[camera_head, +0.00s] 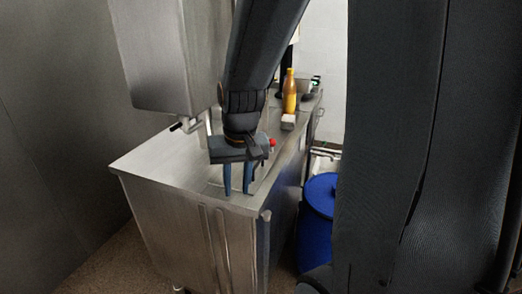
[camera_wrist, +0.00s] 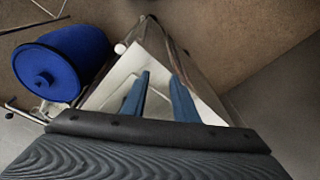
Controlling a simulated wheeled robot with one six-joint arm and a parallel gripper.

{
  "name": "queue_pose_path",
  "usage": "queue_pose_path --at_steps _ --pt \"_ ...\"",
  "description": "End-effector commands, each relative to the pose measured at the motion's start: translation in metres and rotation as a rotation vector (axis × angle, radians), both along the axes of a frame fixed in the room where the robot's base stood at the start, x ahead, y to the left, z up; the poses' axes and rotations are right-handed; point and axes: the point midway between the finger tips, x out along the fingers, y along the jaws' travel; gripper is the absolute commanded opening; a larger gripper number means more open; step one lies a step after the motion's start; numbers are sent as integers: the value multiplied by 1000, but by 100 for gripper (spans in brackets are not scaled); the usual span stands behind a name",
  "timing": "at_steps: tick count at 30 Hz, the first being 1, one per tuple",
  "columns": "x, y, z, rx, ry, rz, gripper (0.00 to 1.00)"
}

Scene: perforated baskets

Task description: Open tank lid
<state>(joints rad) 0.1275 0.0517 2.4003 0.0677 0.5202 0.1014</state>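A steel counter-like cabinet (camera_head: 150,165) stands in the middle of the head view, with a tall steel box (camera_head: 158,60) above its far left side. A blue barrel (camera_head: 316,225) stands on the floor to its right; its round end with a small central cap shows in the wrist view (camera_wrist: 75,55). I cannot tell which part is the tank lid. My gripper (camera_head: 237,190) points down over the front right of the steel top, fingers apart and nothing between them. In the wrist view the fingers (camera_wrist: 160,80) are over a pale panel. Contact with the top cannot be told.
An orange bottle (camera_head: 290,92) and a small pale block (camera_head: 288,121) stand at the back right of the counter. A red knob (camera_head: 272,142) is just behind my gripper. Bare floor (camera_wrist: 235,40) lies beyond the counter's edge in the wrist view.

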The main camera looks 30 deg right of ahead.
Motion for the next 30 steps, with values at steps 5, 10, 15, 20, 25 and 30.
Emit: queue_pose_path --at_steps 5,10,15,20,25,30 --pt "36 -52 34 76 25 -268 26" --pt "59 -101 67 157 45 -494 26" --pt "67 -123 82 202 59 -599 26" --pt "70 -123 70 208 63 -612 26" --pt "73 -120 44 207 64 -610 26" --pt "77 -117 22 208 63 -610 26"
